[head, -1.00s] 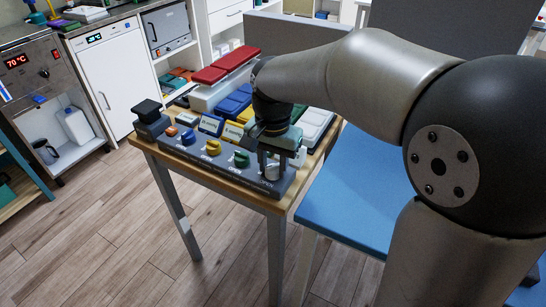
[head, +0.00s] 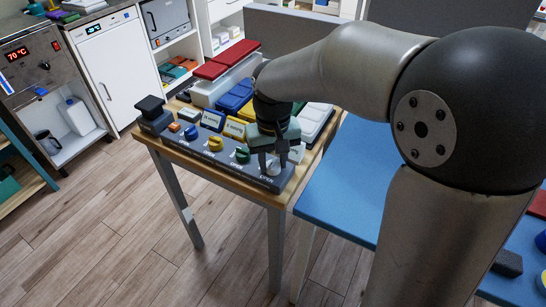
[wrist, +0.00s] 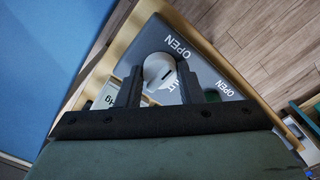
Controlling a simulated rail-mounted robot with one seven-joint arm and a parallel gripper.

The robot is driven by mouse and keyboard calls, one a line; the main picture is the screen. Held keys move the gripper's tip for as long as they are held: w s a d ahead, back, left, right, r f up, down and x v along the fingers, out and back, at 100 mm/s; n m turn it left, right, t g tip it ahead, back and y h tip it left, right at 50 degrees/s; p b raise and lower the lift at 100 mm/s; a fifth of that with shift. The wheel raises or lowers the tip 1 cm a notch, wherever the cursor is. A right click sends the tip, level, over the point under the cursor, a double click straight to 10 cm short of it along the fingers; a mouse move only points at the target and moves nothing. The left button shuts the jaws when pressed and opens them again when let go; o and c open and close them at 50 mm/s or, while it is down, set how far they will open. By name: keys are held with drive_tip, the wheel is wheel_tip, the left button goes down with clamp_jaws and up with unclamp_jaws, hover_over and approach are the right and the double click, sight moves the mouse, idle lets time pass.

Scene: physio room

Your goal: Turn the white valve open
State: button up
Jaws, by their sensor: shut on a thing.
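The white valve (head: 272,168) is a round knob at the right end of a dark grey panel (head: 205,153) on a small wooden table. My gripper (head: 273,162) points down over it, with its fingers on either side of the knob. In the wrist view the white valve (wrist: 158,70) shows between the two dark fingers of my gripper (wrist: 160,80), which are shut on it. A slot shows in the knob's face. The word OPEN is printed on the panel beside it. Part of a second printed word is hidden by a finger.
A dark block (head: 151,112) is at the panel's left. A blue padded bench (head: 345,195) is right of the table.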

sight(273, 162)
idle(0.5)
drive_tip(key=o, duration=1)
drive_tip(key=shift+c, duration=0.2)
wheel_tip(273, 162, up, 18)
drive_tip(key=p, duration=0.2)
drive_tip(key=shift+f+p, duration=0.25)
drive_tip(key=shift+p, duration=0.1)
drive_tip(key=s+d+f+m+p, duration=0.1)
drive_tip(key=s+d+f+p, duration=0.2)
drive_tip(key=s, duration=0.6)
drive_tip(key=s+d+f+m+p, duration=0.1)
drive_tip(key=s+d+f+p, duration=0.3)
drive_tip(key=s+d+p, duration=0.2)
drive_tip(key=s+d, duration=0.2)
drive_tip(key=shift+s+f, duration=0.3)
drive_tip(key=shift+s, duration=0.1)
